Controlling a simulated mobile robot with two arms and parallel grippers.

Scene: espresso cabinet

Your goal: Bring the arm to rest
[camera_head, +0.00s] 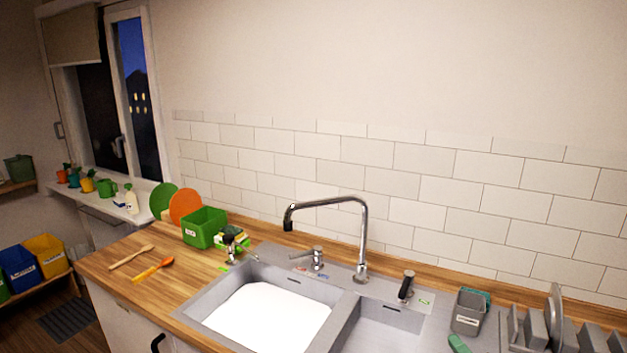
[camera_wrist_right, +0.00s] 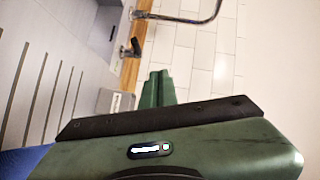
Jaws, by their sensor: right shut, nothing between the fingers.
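The green tip of my right gripper (camera_head: 458,343) shows at the bottom edge of the head view, just below the grey caddy and right of the sink. Most of that gripper and its arm are outside this view. In the right wrist view its green fingers (camera_wrist_right: 156,88) are together, with nothing between them. The dark bar and green body of the gripper fill the lower part of that view. My left gripper is not in view.
The sink (camera_head: 214,298) has a tall chrome faucet (camera_head: 364,235). A grey caddy (camera_head: 468,312) and a dish rack (camera_head: 512,328) stand at right. A green bin (camera_head: 203,231), wooden spoon (camera_head: 131,257) and orange spoon (camera_head: 153,268) are at left. The tiled wall is behind.

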